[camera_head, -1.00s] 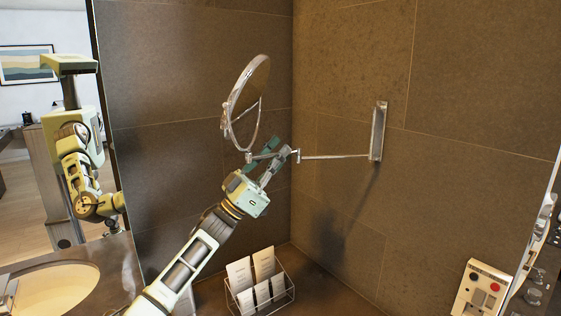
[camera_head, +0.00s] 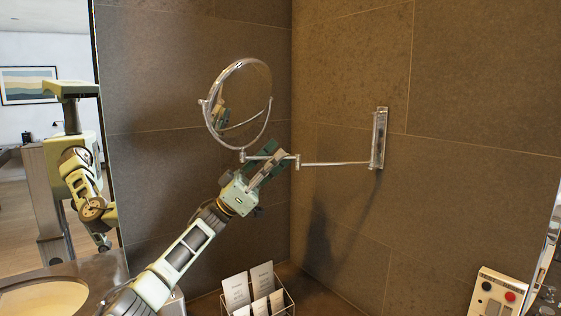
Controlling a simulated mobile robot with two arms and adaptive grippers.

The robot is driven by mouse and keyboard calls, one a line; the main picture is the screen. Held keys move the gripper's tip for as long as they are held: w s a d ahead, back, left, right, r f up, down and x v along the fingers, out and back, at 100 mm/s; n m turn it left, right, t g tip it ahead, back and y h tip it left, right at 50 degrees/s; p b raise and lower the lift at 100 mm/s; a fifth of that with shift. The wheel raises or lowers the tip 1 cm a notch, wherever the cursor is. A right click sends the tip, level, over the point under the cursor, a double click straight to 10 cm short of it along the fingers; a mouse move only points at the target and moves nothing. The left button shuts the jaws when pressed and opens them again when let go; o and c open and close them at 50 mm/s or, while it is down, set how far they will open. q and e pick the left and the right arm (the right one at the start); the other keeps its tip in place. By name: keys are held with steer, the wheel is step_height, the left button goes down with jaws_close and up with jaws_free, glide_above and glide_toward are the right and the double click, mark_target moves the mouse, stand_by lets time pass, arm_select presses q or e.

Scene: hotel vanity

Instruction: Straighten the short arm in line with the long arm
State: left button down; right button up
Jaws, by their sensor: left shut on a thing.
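A round chrome mirror (camera_head: 240,103) hangs on a folding wall mount, with its face turned partly toward the camera. The long arm (camera_head: 335,164) runs left from the wall bracket (camera_head: 379,139) to an elbow joint (camera_head: 297,162). The short arm (camera_head: 258,157) runs left from that joint to the foot of the mirror. The two arms look nearly in line in this view. My left gripper (camera_head: 272,158) is shut on the short arm between the mirror foot and the elbow; the fingers partly hide it. My right gripper is not in view.
A phone-like panel with buttons (camera_head: 497,294) is at lower right. A basin (camera_head: 42,296) is at lower left. A large wall mirror at left reflects my body.

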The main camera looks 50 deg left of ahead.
arm_select(q)
steer(key=c, duration=1.9)
jaws_free()
steer(key=shift+o, duration=0.2)
steer(key=v, duration=1.2)
steer(key=shift+f, duration=0.1)
